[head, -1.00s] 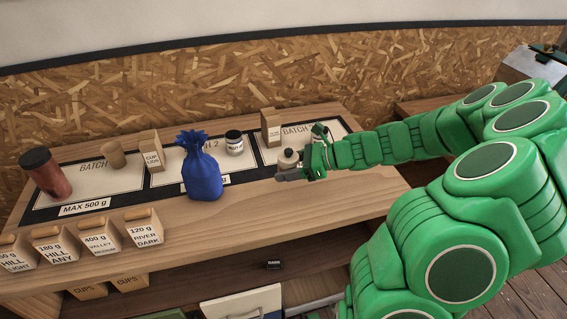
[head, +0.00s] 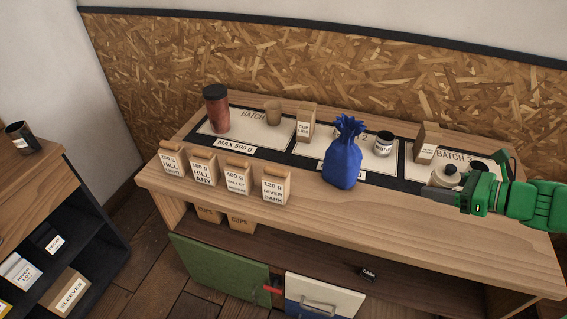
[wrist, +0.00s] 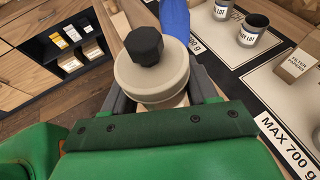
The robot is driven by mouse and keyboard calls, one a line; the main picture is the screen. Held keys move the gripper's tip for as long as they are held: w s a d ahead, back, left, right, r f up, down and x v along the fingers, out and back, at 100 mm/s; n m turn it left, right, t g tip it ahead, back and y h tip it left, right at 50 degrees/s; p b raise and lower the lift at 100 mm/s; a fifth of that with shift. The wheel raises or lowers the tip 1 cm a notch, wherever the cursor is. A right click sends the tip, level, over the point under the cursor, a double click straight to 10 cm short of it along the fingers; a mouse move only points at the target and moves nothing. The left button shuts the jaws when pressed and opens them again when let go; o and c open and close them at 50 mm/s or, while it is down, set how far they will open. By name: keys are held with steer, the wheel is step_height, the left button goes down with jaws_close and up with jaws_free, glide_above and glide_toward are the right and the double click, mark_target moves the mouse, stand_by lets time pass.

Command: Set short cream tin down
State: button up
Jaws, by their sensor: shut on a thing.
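The short cream tin (head: 444,176) has a round cream body and a dark knob on its lid. My gripper (head: 446,190) is shut on it at the right end of the wooden counter, by the front edge of the batch 3 card (head: 452,158). In the wrist view the tin (wrist: 150,80) sits upright between the two dark jaws (wrist: 160,98). Its base is hidden, so I cannot tell whether it touches the counter.
A blue tied bag (head: 343,160) stands left of my gripper. Several small bags line the front left, including the River Dark bag (head: 275,188). The front right counter (head: 400,215) is bare.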

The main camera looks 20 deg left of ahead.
mark_target(451, 166)
step_height(451, 166, up, 7)
steer(key=shift+f, duration=0.2)
steer(key=shift+w+a+r, duration=0.15)
steer(key=shift+w+r, duration=0.05)
steer(key=w+a, duration=0.4)
steer(key=a, duration=0.3)
steer(key=w+a, duration=0.5)
steer(key=a, duration=0.3)
steer(key=w+a, duration=0.5)
steer(key=a, duration=0.2)
steer(key=shift+a+r, duration=0.35)
steer(key=a+f, duration=0.1)
steer(key=a, duration=2.3)
steer(key=f, duration=2.3)
steer(key=shift+s+f, duration=0.25)
steer(key=shift+s, duration=0.05)
steer(key=shift+f, duration=0.1)
